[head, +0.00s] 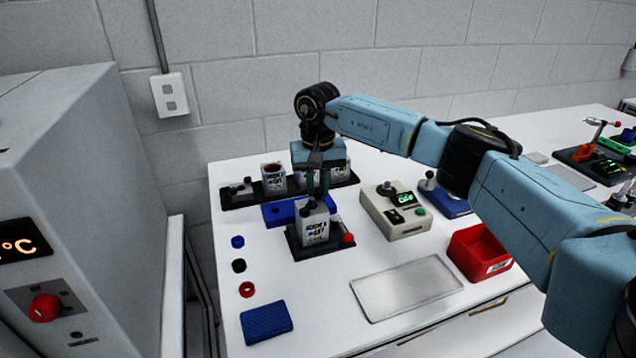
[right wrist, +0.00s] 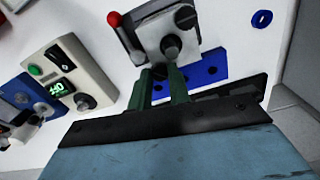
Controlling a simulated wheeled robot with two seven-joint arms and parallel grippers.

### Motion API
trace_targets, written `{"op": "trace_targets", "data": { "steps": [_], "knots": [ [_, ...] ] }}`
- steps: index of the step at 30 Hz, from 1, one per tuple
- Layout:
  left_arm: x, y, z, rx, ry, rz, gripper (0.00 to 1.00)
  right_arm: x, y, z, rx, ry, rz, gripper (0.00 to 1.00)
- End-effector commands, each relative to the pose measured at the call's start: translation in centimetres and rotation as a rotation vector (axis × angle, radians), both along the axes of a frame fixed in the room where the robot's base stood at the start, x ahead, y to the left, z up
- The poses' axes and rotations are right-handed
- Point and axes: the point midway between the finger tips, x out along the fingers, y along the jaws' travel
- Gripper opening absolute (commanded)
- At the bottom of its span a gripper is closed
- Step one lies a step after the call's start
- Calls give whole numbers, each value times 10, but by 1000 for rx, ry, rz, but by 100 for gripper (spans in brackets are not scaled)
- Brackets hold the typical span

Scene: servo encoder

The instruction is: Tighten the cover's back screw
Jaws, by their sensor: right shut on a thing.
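The white-grey servo unit with its cover (head: 315,224) sits in a dark fixture (head: 305,250) with a red-knobbed lever (head: 348,239). It also shows in the right wrist view (right wrist: 155,40), with dark screw heads on top. My right gripper (head: 317,192) points down over the unit from behind. Another dark screw (right wrist: 171,47) stands clear of the fingers. My left gripper is not in view.
A blue holed block (head: 280,214) and a black rack (head: 235,199) with labelled units stand behind. A control box (head: 395,214) and red bin (head: 479,254) are at right. A metal plate (head: 407,287) and blue pad (head: 266,322) lie in front. Small rings (head: 239,266) lie left.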

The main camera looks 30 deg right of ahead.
Motion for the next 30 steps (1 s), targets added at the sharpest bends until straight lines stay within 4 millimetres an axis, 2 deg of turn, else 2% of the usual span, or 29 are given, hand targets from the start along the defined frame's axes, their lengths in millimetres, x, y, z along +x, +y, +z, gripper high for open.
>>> {"op": "trace_targets", "data": {
  "steps": [30],
  "knots": [
    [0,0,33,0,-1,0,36,1,0,2,1,-3,-960,0]
  ]
}}
